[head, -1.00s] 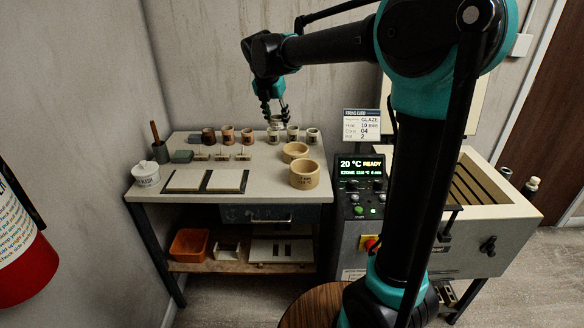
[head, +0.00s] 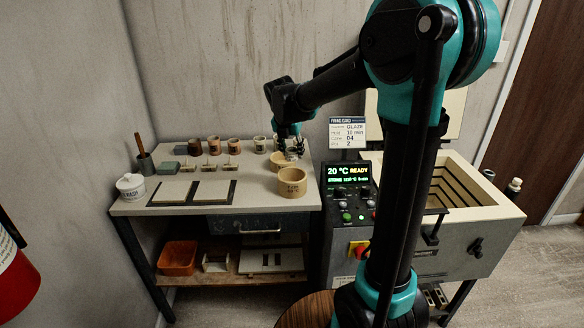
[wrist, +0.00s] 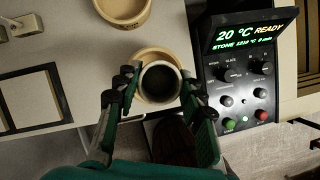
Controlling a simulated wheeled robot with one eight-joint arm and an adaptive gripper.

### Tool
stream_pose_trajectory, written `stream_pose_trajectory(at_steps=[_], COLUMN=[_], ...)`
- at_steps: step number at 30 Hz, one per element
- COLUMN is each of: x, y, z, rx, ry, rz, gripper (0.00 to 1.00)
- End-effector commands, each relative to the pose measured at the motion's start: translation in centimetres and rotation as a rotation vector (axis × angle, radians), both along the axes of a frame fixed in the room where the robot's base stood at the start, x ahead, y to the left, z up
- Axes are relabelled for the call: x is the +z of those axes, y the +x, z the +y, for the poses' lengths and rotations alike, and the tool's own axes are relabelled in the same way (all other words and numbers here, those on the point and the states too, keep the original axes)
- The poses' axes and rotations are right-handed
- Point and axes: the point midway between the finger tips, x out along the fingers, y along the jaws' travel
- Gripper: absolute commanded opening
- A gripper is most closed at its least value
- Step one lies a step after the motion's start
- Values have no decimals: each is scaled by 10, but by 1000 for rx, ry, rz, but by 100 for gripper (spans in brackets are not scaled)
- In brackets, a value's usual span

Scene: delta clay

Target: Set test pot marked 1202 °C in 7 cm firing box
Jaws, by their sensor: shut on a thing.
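My gripper (head: 291,150) is shut on a small pale pot with a dark inside (wrist: 161,83), with a finger on each side of its rim. I hold it upright, as far as I can tell. In the wrist view the pot overlaps the nearer round tan firing box (wrist: 147,55), hiding most of its opening; the height between them is unclear. That box (head: 292,184) stands near the table's front right, with dark lettering too small to read surely. A second tan box (head: 274,165) stands behind it and also shows in the wrist view (wrist: 123,22). The held pot's marking is not readable.
Several small pots, one of them pale (head: 259,144), stand along the back of the table (head: 247,190). The kiln control panel (head: 348,190) is close right of the table.

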Motion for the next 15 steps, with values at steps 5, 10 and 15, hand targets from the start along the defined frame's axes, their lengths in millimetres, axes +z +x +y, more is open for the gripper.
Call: stream_pose_trajectory(at_steps=[5,10,15], x=[-24,-38,-60], y=[0,0,0], z=[0,0,0], rx=[0,0,0], ry=[0,0,0], rz=[0,0,0], gripper=[15,15,15])
